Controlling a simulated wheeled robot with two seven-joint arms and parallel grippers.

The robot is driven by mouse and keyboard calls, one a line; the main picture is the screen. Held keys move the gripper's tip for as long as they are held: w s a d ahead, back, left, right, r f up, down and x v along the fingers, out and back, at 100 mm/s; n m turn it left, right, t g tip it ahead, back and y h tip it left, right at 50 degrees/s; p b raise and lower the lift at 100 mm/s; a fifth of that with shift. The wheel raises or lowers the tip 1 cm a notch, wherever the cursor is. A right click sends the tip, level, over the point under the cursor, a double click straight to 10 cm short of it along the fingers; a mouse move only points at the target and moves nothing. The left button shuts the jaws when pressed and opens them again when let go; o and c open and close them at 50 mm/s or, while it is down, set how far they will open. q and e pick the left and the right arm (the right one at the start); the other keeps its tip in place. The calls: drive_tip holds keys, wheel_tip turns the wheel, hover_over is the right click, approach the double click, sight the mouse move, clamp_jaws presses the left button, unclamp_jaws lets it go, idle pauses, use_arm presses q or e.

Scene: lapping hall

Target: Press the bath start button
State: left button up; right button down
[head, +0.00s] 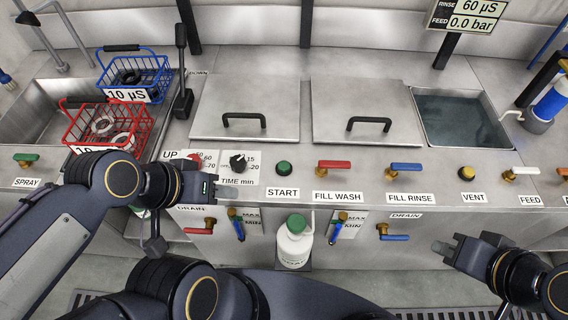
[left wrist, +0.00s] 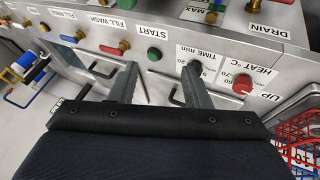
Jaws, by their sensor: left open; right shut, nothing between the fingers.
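The START button (head: 284,167) is a round green button on the front panel, above its START label. In the left wrist view the green button (left wrist: 154,54) shows between and beyond the fingers. My left gripper (head: 226,192) is to the left of the button and a little below it in the head view, apart from it. In the left wrist view the two fingers of my left gripper (left wrist: 160,82) stand apart with nothing between them. My right gripper (head: 447,246) is at the lower right, shut and empty, far from the button.
The red heat knob (head: 194,159) and black time knob (head: 238,162) sit left of the button. The red FILL WASH lever (head: 334,164) is to its right. A white bottle (head: 293,244) stands below. Two lidded baths are behind. Red (head: 92,141) and blue baskets stand left.

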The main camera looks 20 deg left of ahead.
use_arm(q)
clamp_jaws()
idle(1.4)
